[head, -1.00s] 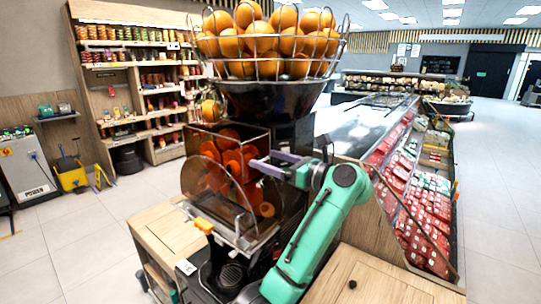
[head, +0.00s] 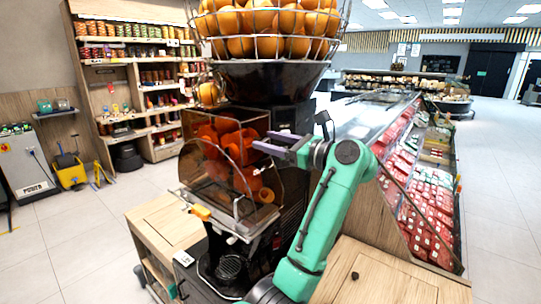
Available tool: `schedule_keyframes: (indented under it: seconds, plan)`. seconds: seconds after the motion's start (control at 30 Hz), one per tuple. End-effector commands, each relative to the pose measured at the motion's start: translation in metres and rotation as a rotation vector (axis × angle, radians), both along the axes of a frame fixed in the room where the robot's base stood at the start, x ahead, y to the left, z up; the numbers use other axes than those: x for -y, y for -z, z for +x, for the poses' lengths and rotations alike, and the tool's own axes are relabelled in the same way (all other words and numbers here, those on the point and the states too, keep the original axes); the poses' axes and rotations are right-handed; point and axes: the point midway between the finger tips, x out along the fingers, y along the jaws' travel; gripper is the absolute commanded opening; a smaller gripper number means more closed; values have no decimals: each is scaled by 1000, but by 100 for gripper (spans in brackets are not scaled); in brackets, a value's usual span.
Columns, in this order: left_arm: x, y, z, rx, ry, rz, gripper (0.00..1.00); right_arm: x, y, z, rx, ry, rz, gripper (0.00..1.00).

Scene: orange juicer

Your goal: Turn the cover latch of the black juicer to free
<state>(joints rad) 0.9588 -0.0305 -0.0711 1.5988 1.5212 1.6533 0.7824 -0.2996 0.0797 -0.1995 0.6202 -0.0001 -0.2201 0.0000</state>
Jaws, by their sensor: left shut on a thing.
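The black juicer (head: 285,115) stands in the middle of the head view, with a clear tinted cover (head: 208,172) over its orange-red pressing drums (head: 228,145). My left gripper (head: 262,142) reaches in from the right of the cover, its purple-grey fingers at the cover's upper right edge. It is shut on the cover latch, which is mostly hidden between the fingertips, so its angle cannot be told. My right gripper is not in view.
A wire basket of oranges (head: 265,42) tops the juicer. A wooden counter (head: 165,222) stands at the left and another wooden top (head: 395,272) at the right. A chilled display (head: 410,185) runs along the right. Shelves (head: 130,80) stand behind at the left.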

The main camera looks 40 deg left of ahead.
Motion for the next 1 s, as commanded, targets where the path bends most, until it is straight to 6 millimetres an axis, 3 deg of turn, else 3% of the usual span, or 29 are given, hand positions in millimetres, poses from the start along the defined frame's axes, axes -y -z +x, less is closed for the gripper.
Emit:
schedule_keyframes:
  seconds: [0.03, 0.3, 0.6, 1.0]
  plan:
    - [1, 10, 0, 43, 2, 1, 2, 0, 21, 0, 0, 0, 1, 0]
    - [1, 8, -1, 293, 2, 7, 2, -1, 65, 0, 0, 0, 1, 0]
    - [1, 5, -2, 577, 1, 13, 2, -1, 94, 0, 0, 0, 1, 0]
    - [0, 4, -3, 955, 0, 21, 2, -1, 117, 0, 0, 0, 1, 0]
